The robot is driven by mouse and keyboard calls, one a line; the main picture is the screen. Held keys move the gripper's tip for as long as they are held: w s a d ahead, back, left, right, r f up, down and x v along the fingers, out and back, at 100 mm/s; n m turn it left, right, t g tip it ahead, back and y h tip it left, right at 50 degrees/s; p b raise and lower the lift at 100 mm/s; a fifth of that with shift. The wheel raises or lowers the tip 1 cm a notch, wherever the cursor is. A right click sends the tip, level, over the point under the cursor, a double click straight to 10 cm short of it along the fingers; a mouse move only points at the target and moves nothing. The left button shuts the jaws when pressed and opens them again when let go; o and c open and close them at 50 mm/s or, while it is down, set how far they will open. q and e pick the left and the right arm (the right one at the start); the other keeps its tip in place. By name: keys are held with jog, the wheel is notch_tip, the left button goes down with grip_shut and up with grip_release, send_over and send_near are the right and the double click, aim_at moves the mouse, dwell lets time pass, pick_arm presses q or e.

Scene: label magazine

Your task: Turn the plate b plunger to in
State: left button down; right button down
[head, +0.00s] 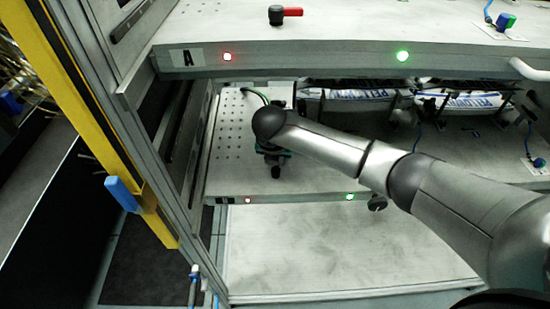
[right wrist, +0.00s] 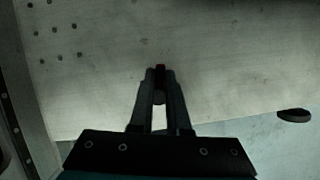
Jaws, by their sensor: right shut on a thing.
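The lower plate (head: 235,160), under the plate marked A, has a perforated left part and is the likely plate b; I read no letter on it. My right arm reaches over it from the right, and my right gripper (head: 275,168) points down at its left part. My left gripper is not in view.
Plate A (head: 185,57) overhangs above, with a black knob and red handle (head: 285,14) on it. A dark round knob (head: 376,202) sits at the lower plate's front edge. A yellow post (head: 90,110) with a blue clip (head: 122,194) stands left. Wrapped packs (head: 360,98) lie behind my arm.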

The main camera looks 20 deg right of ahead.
jog(key=m, duration=0.1)
jog(key=m+h, duration=0.1)
jog(key=m, duration=0.1)
jog(key=m+g, duration=0.1)
jog(key=shift+s+d+m, duration=0.2)
jog(key=shift+d+m, duration=0.05)
jog(key=shift+m, duration=0.05)
jog(key=m, duration=0.1)
jog(key=m+g, duration=0.1)
jog(key=m+h+b, duration=0.1)
jog(key=shift+s+d+m, duration=0.15)
jog(key=shift+s+m, duration=0.1)
jog(key=shift+m, duration=0.15)
jog(key=m+g, duration=0.1)
jog(key=m, duration=0.2)
jog(key=shift+s+g+b, duration=0.3)
jog(key=shift+g, duration=0.1)
jog(key=shift+s+m+g+b, duration=0.15)
jog(key=shift+m+g, duration=0.2)
jog(key=shift+m, duration=0.65)
jog(key=shift+s+m+g+b, duration=0.15)
jog(key=shift+m+g, duration=0.2)
jog(key=shift+m, duration=0.65)
jog(key=c, duration=0.9)
grip_release()
